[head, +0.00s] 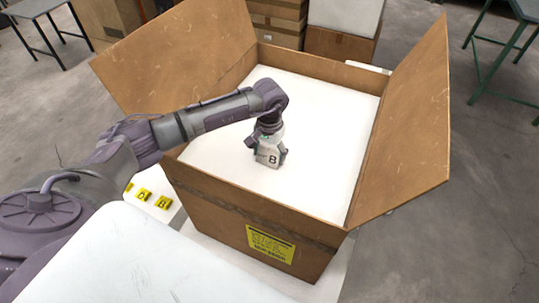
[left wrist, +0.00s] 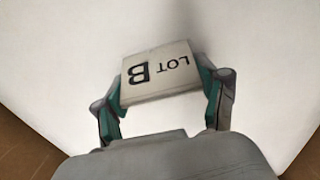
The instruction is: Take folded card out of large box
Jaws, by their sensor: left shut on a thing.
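The large box (head: 220,207) is an open brown cardboard box with its flaps standing out and a white floor inside. The folded card (head: 271,158) is a small white piece marked "B", inside the box near its middle. My left arm reaches over the box's left wall, and my left gripper (head: 267,152) points down and is shut on the card. In the left wrist view the card (left wrist: 160,72), lettered "LOT B", sits between the two green-lined fingers. I cannot tell whether its lower edge touches the white floor. My right gripper is not in view.
The raised flaps (head: 405,125) on the left and right stand as obstacles beside the opening. Yellow lettered tags (head: 144,195) lie on a white surface at the box's front left. Other boxes (head: 340,44) stand behind, with green-framed tables (head: 500,55) at the right.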

